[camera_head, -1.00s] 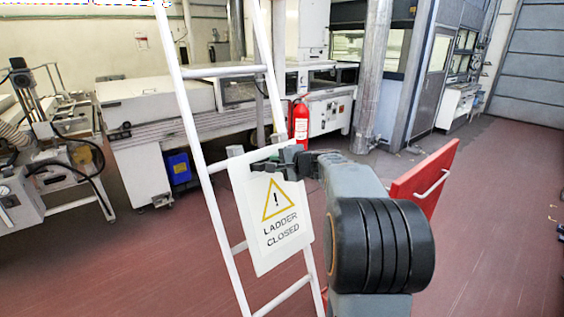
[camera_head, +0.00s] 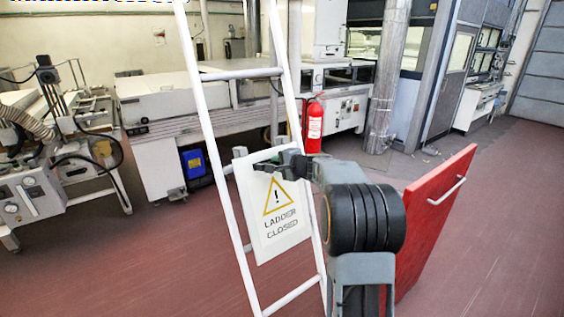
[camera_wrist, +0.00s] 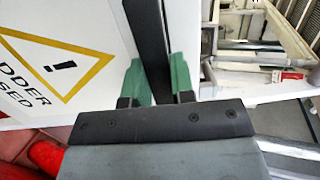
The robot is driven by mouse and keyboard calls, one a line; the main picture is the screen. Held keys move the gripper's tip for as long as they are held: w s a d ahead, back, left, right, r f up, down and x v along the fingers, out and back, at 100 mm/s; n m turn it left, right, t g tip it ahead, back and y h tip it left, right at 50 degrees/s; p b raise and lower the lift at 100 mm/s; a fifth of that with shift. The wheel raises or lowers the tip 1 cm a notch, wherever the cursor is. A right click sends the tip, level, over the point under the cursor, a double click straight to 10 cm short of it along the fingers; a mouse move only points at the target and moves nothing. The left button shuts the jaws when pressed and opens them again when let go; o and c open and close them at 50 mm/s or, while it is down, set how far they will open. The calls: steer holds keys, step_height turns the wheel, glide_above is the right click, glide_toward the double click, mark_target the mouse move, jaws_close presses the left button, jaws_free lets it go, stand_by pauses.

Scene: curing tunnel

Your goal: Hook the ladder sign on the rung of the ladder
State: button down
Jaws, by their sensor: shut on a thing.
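The ladder sign (camera_head: 276,238) is a white panel with a yellow warning triangle and the words "LADDER CLOSED". My gripper (camera_head: 279,166) is shut on its upper edge and holds it up, slightly tilted. In the wrist view my gripper (camera_wrist: 156,85) has green fingertips either side of a dark edge strip, with the sign (camera_wrist: 95,30) to the left. The white ladder (camera_head: 222,180) stands leaning in front of me. The sign hangs between its two rails, near a rung level partly hidden by the sign. I cannot tell whether sign and rung touch.
A red panel with a white handle (camera_head: 432,215) stands right of my arm. A red fire extinguisher (camera_head: 314,125) stands behind the ladder. White machines (camera_head: 175,150) line the back. Red floor at right is open.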

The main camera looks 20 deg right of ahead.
steer(key=shift+w+a+f+p, duration=0.15)
steer(key=shift+w+p, duration=0.3)
steer(key=shift+w, duration=0.45)
steer(key=f+b, duration=0.1)
steer(key=b, duration=0.1)
steer(key=s+f+b, duration=0.1)
steer(key=f+b, duration=0.1)
steer(key=b, duration=0.1)
steer(key=shift+s+f, duration=0.1)
steer(key=shift+f, duration=0.15)
steer(key=shift+f+b, duration=0.1)
steer(key=shift+b, duration=0.25)
steer(key=c, duration=0.9)
jaws_free()
steer(key=shift+s, duration=0.1)
steer(key=shift+c, duration=0.2)
steer(key=shift+o, duration=0.3)
steer(key=shift+f, duration=0.2)
steer(key=b+v, duration=0.3)
steer(key=v, duration=1.1)
